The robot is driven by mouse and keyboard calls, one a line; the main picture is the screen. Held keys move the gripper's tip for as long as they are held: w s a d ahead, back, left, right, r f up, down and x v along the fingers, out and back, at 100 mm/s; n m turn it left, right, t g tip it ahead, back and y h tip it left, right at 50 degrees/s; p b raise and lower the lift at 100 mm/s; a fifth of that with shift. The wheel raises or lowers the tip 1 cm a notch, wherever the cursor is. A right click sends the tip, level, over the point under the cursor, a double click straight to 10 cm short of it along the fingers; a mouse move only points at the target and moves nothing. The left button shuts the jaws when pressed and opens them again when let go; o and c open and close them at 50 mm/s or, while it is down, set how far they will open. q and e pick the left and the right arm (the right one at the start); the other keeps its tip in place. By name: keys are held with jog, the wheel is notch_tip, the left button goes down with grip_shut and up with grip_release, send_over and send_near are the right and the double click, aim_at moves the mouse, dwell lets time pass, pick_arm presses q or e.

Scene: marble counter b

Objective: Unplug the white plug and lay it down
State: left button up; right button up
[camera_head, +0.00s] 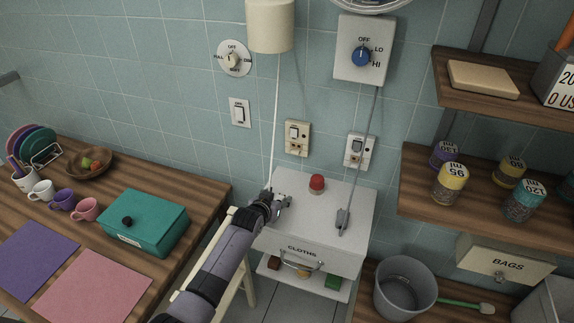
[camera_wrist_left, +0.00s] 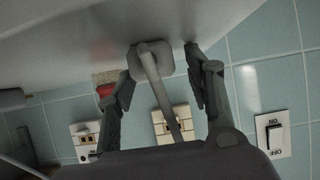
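The plug on the white cord (camera_head: 275,120), which hangs from the white cylinder (camera_head: 270,25), is mostly hidden by my left gripper (camera_head: 279,199) in the head view. In the left wrist view, this pale plug (camera_wrist_left: 152,58) looks grey in the shade and lies at the top of the white cabinet (camera_wrist_left: 70,45). The left gripper (camera_wrist_left: 158,75) is open, with one finger on each side of the plug and visible gaps. The left wall socket (camera_head: 297,138) and right wall socket (camera_head: 357,150) show no plug in them. My right gripper is not in view.
A grey plug (camera_head: 343,219) on a grey cord lies on the right of the cabinet top (camera_head: 330,192). Left is a wooden counter with a teal box (camera_head: 143,222); right are wooden shelves and a bin (camera_head: 404,287).

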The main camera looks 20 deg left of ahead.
pick_arm(q)
jog(key=shift+o, duration=0.4)
jog(key=shift+s, duration=0.15)
jog(key=v, duration=1.2)
jog(key=s+d+f+m+g, duration=0.15)
jog(key=s+g, duration=0.25)
jog(key=s, duration=1.2)
jog(key=s+d+f+g, duration=0.2)
jog(key=s+g, duration=0.3)
jog(key=s, duration=1)
notch_tip(320, 180, down, 32)
jog(key=s+b, duration=0.3)
jog(key=b, duration=0.2)
jog(key=s+a+f+g+b, duration=0.2)
jog(key=s+f+b, duration=0.1)
jog(key=s+f, duration=1.2)
notch_tip(320, 180, down, 3)
jog(key=shift+s+a+r, duration=0.1)
jog(key=shift+s+a, duration=0.15)
jog(key=shift+a, duration=0.1)
jog(key=shift+m, duration=0.25)
